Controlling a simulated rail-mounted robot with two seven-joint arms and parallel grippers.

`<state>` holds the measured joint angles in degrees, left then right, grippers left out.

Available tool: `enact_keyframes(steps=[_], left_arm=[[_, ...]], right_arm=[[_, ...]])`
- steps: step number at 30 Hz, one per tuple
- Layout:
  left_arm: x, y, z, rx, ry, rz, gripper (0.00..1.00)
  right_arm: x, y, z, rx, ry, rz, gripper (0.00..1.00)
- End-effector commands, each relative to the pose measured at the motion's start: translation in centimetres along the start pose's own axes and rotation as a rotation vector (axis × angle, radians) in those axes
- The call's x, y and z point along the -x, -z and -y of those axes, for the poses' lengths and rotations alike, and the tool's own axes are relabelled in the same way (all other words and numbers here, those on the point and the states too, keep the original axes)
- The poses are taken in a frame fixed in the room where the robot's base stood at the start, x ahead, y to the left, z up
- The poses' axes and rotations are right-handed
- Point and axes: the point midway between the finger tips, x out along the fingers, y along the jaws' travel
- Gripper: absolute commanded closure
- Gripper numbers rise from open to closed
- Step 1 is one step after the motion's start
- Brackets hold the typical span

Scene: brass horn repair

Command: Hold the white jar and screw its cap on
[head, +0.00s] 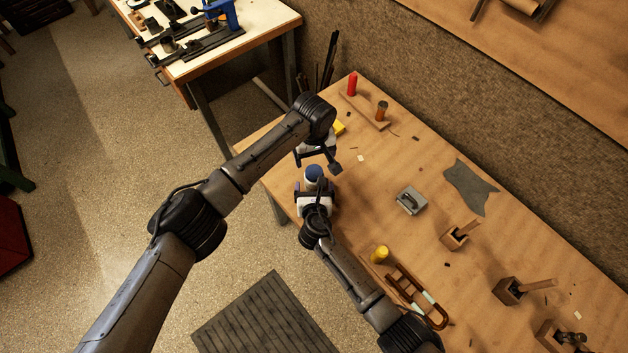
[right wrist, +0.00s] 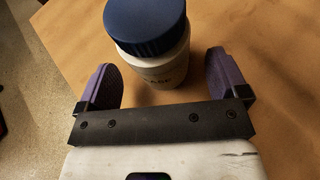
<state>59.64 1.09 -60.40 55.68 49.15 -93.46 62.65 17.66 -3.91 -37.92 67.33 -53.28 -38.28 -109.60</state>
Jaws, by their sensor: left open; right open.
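The white jar (right wrist: 160,70) stands upright on the wooden workbench with dark lettering on its side. The blue cap (right wrist: 145,22) sits on the jar's top; I cannot tell how tightly it is seated. The blue cap also shows in the head view (head: 314,172), between my two grippers. My right gripper (right wrist: 162,80) is open, with its purple-padded fingers spread to either side of the jar and a gap on both sides. My left gripper (head: 318,164) is open above and just beyond the cap in the head view; its fingers are partly hidden.
The jar stands near the bench's left edge. A dark cloth (head: 470,187) lies farther right.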

Motion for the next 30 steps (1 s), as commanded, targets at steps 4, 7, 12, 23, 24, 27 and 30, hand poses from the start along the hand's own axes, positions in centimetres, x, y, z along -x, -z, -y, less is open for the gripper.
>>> enact_keyframes(steps=[4, 7, 12, 23, 24, 27, 30], left_arm=[[0.0, 0.0, 0.0, 0.000, 0.000, 0.000, 0.17], [0.0, 0.0, 0.0, 0.000, 0.000, 0.000, 0.17], [0.0, 0.0, 0.0, 0.000, 0.000, 0.000, 0.17], [0.0, 0.0, 0.0, 0.000, 0.000, 0.000, 0.17], [0.0, 0.0, 0.0, 0.000, 0.000, 0.000, 0.17], [0.0, 0.0, 0.0, 0.000, 0.000, 0.000, 0.17], [0.0, 0.0, 0.0, 0.000, 0.000, 0.000, 0.17]], right_arm=[[-1.4, 0.0, -0.1, 0.001, 0.001, 0.001, 0.08], [-2.0, 0.0, 0.0, 0.002, 0.001, 0.001, 0.08], [-2.5, 0.0, 0.0, 0.001, 0.000, 0.000, 0.08], [-2.6, 0.0, 0.0, 0.000, 0.000, 0.001, 0.08], [-2.6, 0.0, 0.0, 0.000, 0.000, 0.001, 0.10], [-2.6, 0.0, 0.0, 0.000, 0.000, 0.001, 0.19], [-2.6, 0.0, 0.0, 0.000, 0.000, 0.001, 0.29]])
